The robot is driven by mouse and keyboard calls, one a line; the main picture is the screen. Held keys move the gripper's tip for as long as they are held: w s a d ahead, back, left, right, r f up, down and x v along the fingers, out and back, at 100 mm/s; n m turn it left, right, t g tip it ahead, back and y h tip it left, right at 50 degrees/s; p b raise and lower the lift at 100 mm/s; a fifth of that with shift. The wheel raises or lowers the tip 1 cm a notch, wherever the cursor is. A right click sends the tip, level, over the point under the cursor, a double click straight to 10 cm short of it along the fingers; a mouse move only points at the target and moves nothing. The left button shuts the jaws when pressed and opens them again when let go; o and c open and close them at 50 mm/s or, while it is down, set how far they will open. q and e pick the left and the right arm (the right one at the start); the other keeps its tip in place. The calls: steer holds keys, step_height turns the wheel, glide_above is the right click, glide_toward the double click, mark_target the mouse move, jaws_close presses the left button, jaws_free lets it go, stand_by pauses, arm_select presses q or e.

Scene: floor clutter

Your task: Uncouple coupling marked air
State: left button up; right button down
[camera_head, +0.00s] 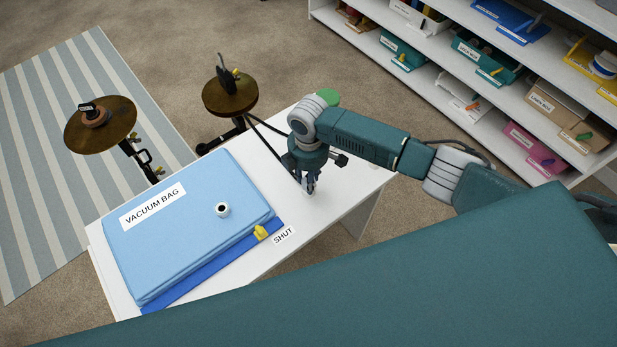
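I cannot make out a coupling marked air or a label reading "air". A dark hose (268,143) runs over the white table (345,195) to the spot under my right gripper (310,188), where the gripper hides its end. My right gripper points down close to the tabletop. Its fingers are too small to tell whether they are open or hold anything. A light blue vacuum bag (185,245) lies on the table, with a round white port (222,209) on top. My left gripper is out of view.
A yellow clip (261,232) sits at the bag's edge beside a "SHUT" label (284,235). Cymbals (101,125) on stands are behind the table, one over a striped rug (50,170). Shelves (420,85) with bins stand at the upper right.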

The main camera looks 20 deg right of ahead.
steer(key=shift+f+b, duration=0.45)
steer(key=shift+f, duration=0.55)
steer(key=c, duration=1.2)
jaws_free()
step_height(320, 180, up, 12)
steer(key=shift+r, duration=0.1)
